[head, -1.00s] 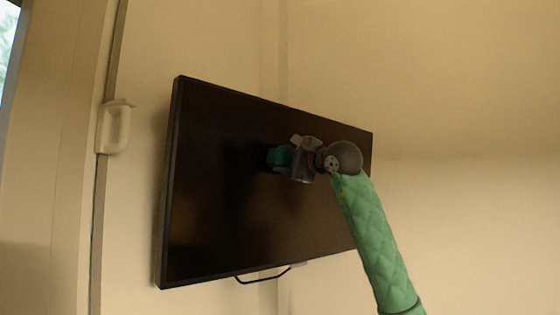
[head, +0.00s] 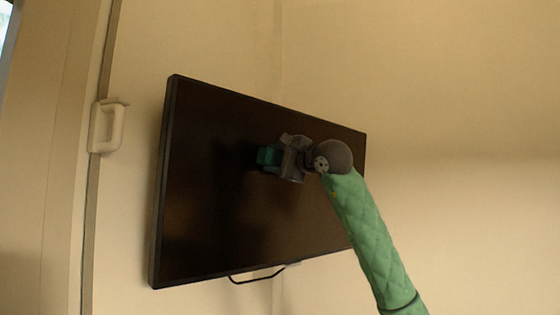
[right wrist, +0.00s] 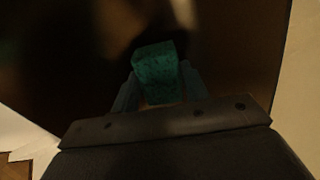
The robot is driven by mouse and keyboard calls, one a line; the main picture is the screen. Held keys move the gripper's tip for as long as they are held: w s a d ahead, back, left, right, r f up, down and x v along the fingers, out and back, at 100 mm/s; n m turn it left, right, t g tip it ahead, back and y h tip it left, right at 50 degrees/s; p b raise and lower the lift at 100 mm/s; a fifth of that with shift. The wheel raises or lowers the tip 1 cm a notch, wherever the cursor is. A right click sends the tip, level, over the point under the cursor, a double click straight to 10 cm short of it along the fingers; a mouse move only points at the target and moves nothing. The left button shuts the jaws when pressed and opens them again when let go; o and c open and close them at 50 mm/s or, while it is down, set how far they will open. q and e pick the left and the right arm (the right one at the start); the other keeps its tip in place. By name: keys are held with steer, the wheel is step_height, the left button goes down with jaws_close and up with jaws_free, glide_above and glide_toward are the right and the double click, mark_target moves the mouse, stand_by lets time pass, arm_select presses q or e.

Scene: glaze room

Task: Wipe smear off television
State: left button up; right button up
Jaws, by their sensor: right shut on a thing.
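The television (head: 230,220) is a dark flat screen mounted on the wall, seen at an angle in the head view. Its dark screen also fills much of the right wrist view (right wrist: 60,70). My right gripper (head: 277,157) is in front of the screen's middle, shut on a teal sponge (head: 267,156). The sponge (right wrist: 157,72) shows between the two fingers in the right wrist view. It is at or very close to the screen; I cannot tell whether it touches. I cannot make out a distinct smear on the dark screen. My left gripper is not in view.
A white handle (head: 107,126) is on the door or panel left of the television. A dark cable or bar (head: 258,277) hangs under the television's lower edge. The wall (head: 450,140) to the right is bare.

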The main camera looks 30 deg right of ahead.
steer(key=shift+s+a, duration=0.1)
steer(key=shift+a, duration=0.3)
steer(key=shift+s, duration=0.1)
steer(key=shift+s+d+f+b, duration=0.1)
steer(key=shift+s+b, duration=0.25)
steer(key=shift+s, duration=0.1)
steer(key=shift+b+v, duration=0.9)
steer(key=shift+v, duration=1.1)
steer(key=shift+s, duration=0.5)
